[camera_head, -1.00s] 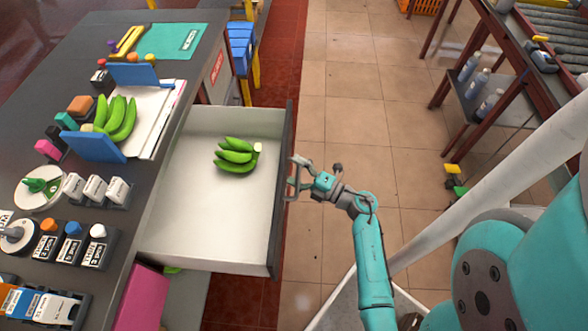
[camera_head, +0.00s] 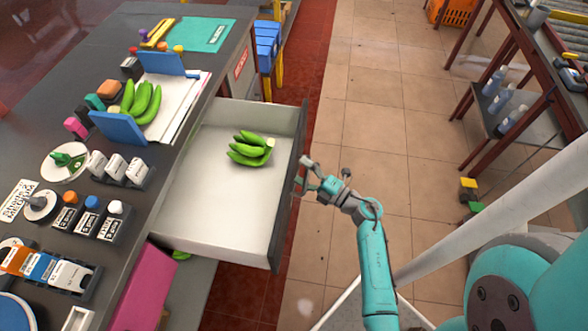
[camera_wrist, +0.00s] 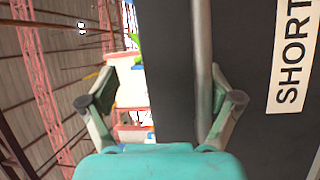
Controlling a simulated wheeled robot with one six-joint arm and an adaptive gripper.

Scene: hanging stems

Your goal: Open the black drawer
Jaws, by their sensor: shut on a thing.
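The black drawer (camera_head: 289,195) stands well out from the dark counter, with its pale inside (camera_head: 225,205) in view. A bunch of green bananas (camera_head: 250,150) lies in it. My gripper (camera_head: 305,178) is at the outer face of the drawer front. In the wrist view, the dark drawer front (camera_wrist: 255,125) carries a white label reading "SHORT". The grey bar handle (camera_wrist: 203,60) runs upright close to the right finger of my gripper (camera_wrist: 163,103).
The counter (camera_head: 140,185) on the left holds several bottles, cards and another banana bunch (camera_head: 142,102). A pink panel (camera_head: 140,290) shows below it. Tiled floor (camera_head: 375,120) is clear right of the drawer. A rack with bottles (camera_head: 505,100) stands at the far right.

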